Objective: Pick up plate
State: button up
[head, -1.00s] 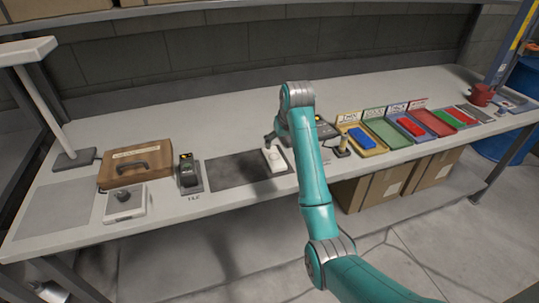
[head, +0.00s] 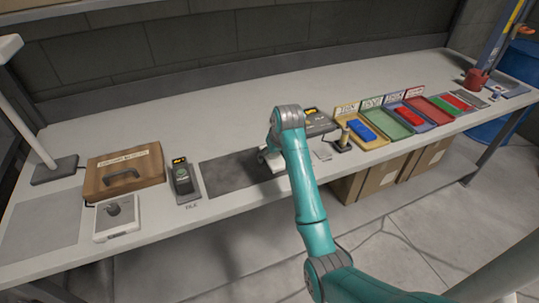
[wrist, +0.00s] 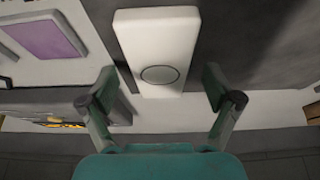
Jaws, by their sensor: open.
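A white oblong piece with a round, dark-rimmed disc near one end, which I take to be the plate (wrist: 157,38), fills the upper middle of the wrist view. In the head view my arm mostly hides it, at the right end of the dark mat. My gripper (wrist: 158,82) is open, with one finger on each side of the piece's near end in the picture. No finger visibly touches it, and the height gap is unclear. In the head view my gripper is mostly hidden behind my arm.
The bench (head: 210,118) holds a brown case (head: 123,171), a white box with a knob (head: 117,216) and a dark handheld device (head: 182,178) to the left. A small post (head: 344,138) and coloured trays (head: 398,122) stand to the right. The bench's back strip is clear.

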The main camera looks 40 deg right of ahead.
jog(key=c, duration=1.4)
jog(key=shift+o, duration=0.2)
